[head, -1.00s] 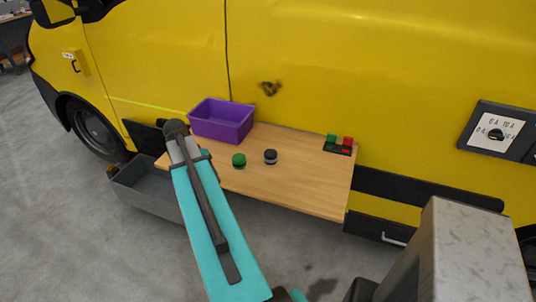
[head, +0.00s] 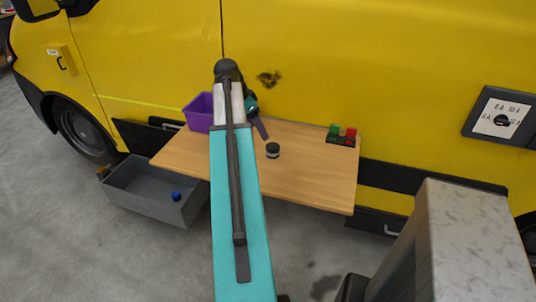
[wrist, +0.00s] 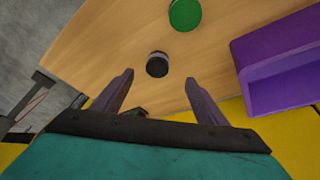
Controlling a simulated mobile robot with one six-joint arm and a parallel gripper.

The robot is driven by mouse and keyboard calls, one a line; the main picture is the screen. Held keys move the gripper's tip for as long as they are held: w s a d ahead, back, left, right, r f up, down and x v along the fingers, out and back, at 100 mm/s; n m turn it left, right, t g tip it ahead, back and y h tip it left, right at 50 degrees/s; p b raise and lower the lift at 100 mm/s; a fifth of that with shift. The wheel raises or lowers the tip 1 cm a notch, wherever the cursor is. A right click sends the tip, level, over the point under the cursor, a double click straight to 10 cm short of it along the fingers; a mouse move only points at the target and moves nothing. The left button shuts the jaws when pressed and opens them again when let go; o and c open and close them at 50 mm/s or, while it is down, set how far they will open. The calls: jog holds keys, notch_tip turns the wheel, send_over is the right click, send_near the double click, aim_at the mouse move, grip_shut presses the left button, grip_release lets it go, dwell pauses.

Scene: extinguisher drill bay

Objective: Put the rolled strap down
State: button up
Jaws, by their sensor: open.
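Small round roll-like things are in view, and I cannot tell for sure which is the rolled strap. A black one with a pale band (head: 273,150) stands on the wooden table; it also shows in the wrist view (wrist: 157,64), just beyond my fingertips. A green one (wrist: 185,14) lies on the table in the wrist view; my arm hides it in the head view. A blue one (head: 176,196) lies in the grey open drawer (head: 130,196). My gripper (head: 259,127) is open and empty above the table (head: 310,185), its fingers (wrist: 157,88) spread apart.
A purple bin (head: 199,113) stands at the table's back left, partly behind my arm; it also shows in the wrist view (wrist: 280,65). A block with green and red buttons (head: 342,136) sits at the back right. The yellow van (head: 400,80) walls off the rear.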

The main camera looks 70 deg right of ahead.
aim_at(272, 146)
jog(key=shift+s+d+r+m, duration=0.4)
jog(key=shift+s+d+r, duration=0.05)
jog(key=shift+s, duration=0.2)
jog(key=shift+f, duration=0.15)
jog(key=shift+p+x, duration=0.75)
jog(key=shift+x, duration=3.5)
jog(key=shift+s, duration=0.1)
jog(key=shift+p+x, duration=1)
jog(key=shift+x, duration=1.55)
